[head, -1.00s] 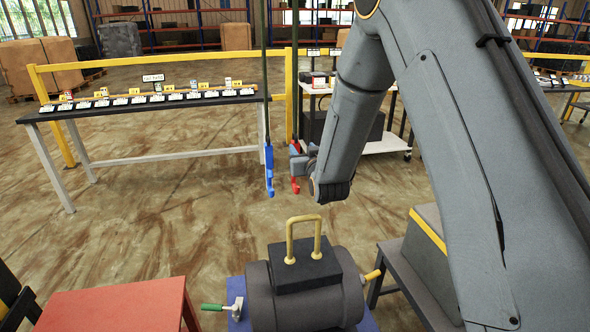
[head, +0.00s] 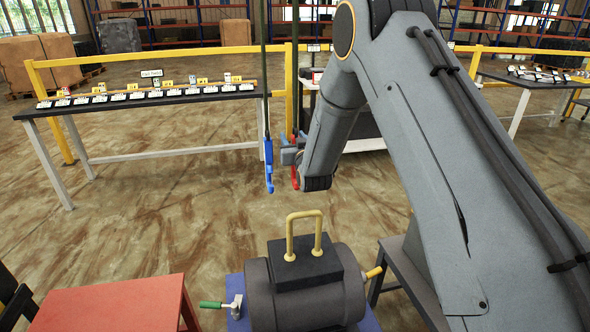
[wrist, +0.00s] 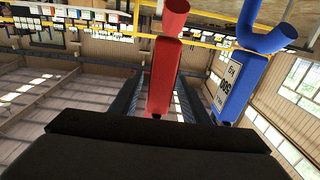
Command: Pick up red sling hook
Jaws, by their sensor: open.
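The red sling hook (head: 295,176) hangs on a dark sling in the head view, partly hidden by my gripper (head: 291,155). In the wrist view, the red hook (wrist: 163,75) stands between the two dark fingers of my gripper (wrist: 160,100). The fingers are open, one on each side of it; I cannot tell whether either touches it. The blue sling hook (head: 268,166) hangs just left of the red one. In the wrist view, the blue hook (wrist: 236,86) is to the right, outside the fingers, with a 500 label on it.
A dark motor-like load (head: 305,288) with a yellow lifting handle (head: 290,240) stands below the hooks. A red table (head: 110,306) is at the front left. A long table (head: 150,97) with small labelled items stands behind. Open floor lies between.

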